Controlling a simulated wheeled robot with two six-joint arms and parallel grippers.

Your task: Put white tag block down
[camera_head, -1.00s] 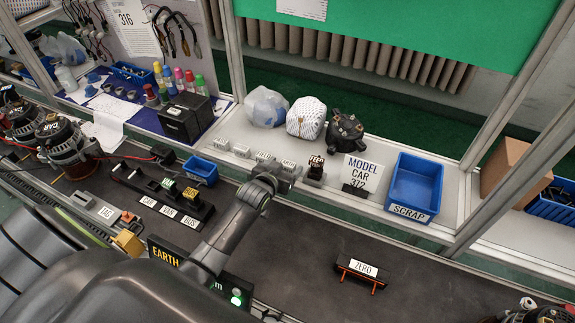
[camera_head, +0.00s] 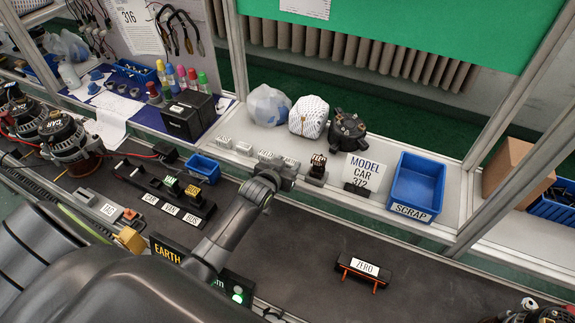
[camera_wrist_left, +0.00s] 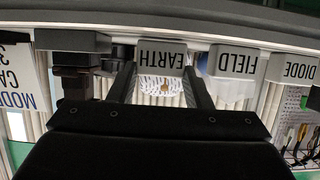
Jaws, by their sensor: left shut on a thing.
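My left gripper (camera_head: 281,176) reaches over the belt to the front of the shelf. It is shut on a white tag block marked EARTH (camera_wrist_left: 162,52), which shows upside down between the two fingers in the left wrist view. In the head view the block (camera_head: 291,162) stands at the right end of a row of white tag blocks, partly behind the gripper. It is at the shelf edge; I cannot tell if it touches the shelf. The FIELD block (camera_wrist_left: 237,60) and DIODE block (camera_wrist_left: 293,68) are beside it, apart from the fingers. My right gripper is not in view.
A small dark block (camera_head: 317,168) stands close right of the gripper. Beyond it are the MODEL CAR 372 card (camera_head: 362,171) and the blue SCRAP bin (camera_head: 416,190). A bag and a white patterned object (camera_head: 308,117) lie behind. A ZERO stand (camera_head: 363,268) sits on the belt.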

